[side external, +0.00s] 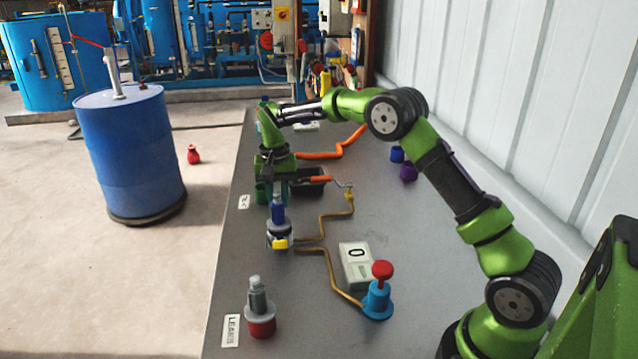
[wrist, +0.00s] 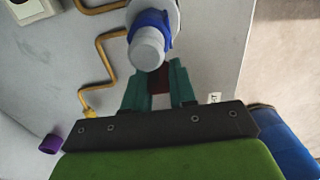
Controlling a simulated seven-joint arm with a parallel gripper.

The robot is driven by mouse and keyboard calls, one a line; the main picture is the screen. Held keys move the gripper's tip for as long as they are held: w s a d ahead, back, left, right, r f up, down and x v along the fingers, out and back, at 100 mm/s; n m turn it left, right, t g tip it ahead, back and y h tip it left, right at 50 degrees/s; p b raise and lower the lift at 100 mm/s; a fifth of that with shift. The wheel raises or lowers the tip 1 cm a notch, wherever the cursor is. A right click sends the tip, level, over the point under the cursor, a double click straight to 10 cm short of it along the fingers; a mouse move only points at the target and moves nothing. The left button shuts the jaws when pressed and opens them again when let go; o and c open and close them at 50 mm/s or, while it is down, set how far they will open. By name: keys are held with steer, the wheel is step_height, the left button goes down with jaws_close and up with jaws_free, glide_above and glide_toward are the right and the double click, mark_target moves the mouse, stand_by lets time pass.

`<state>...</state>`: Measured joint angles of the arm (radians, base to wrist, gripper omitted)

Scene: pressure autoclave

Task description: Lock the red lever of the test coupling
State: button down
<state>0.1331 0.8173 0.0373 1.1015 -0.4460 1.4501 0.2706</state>
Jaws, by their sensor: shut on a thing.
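The test coupling (side external: 278,213) stands upright on the bench, with a blue body, a grey collar and a yellow part at its base. In the wrist view the coupling (wrist: 150,45) is seen from above as a grey cylinder end with a blue ring. My gripper (wrist: 159,78) has its two teal fingers shut on the red lever (wrist: 161,82), a dark red piece beside the coupling. In the side view my gripper (side external: 273,190) is just behind and above the coupling, pointing down; the lever is hidden there.
A counter reading 0 (side external: 356,266) and a blue valve with a red knob (side external: 378,295) stand front right. A grey fitting with a red base (side external: 261,318) is near the front label. Brown pipes (side external: 325,237) run along the bench. A black tray (side external: 310,187) lies behind.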

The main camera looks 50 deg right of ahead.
steer(key=shift+s+a+r+t+h, duration=0.1)
steer(key=shift+s+a+t+h, duration=0.2)
steer(key=shift+t+h, duration=0.2)
steer(key=c, duration=0.9)
jaws_free()
steer(key=r, duration=0.5)
steer(key=s+a+r, duration=0.1)
steer(key=r, duration=1)
steer(key=shift+s+a+r, duration=0.2)
steer(key=shift+a+r, duration=0.05)
steer(key=shift+r, duration=0.1)
steer(key=shift+w, duration=0.1)
